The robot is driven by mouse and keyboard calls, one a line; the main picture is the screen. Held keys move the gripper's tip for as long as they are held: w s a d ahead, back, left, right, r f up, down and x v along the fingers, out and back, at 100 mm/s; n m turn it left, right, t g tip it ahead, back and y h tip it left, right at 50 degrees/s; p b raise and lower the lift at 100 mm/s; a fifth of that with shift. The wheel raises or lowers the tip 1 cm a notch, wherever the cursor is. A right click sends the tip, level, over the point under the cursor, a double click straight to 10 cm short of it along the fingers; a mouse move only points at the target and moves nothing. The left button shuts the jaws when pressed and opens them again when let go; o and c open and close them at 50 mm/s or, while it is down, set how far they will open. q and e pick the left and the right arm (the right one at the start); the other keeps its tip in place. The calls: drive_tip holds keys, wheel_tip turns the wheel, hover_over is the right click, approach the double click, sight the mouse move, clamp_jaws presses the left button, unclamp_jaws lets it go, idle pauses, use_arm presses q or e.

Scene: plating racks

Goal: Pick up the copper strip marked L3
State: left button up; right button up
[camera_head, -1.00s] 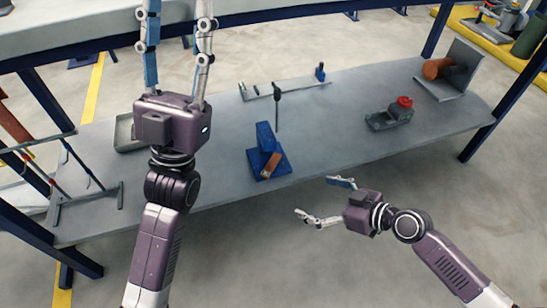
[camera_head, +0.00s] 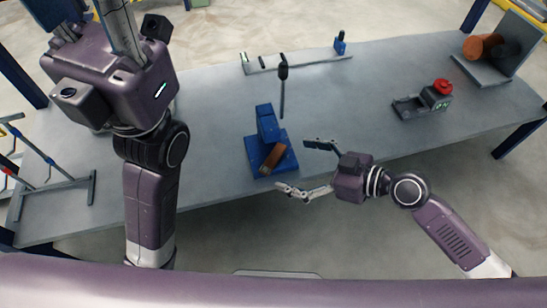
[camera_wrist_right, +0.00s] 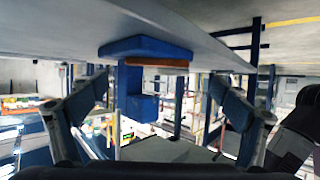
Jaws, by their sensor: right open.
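A grey rail (camera_head: 300,62) with a small blue block lies at the back, a dark upright tool (camera_head: 283,85) before it. A rack (camera_head: 55,185) stands left.

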sight(274, 158)
drive_tip(key=b+x, duration=0.1)
drive_tip(key=x, duration=0.3)
drive_tip(key=shift+w+f, duration=0.1)
drive_tip(key=shift+w, duration=0.2)
drive_tip(key=shift+c, duration=0.2)
drive_tip(key=c, duration=1.6)
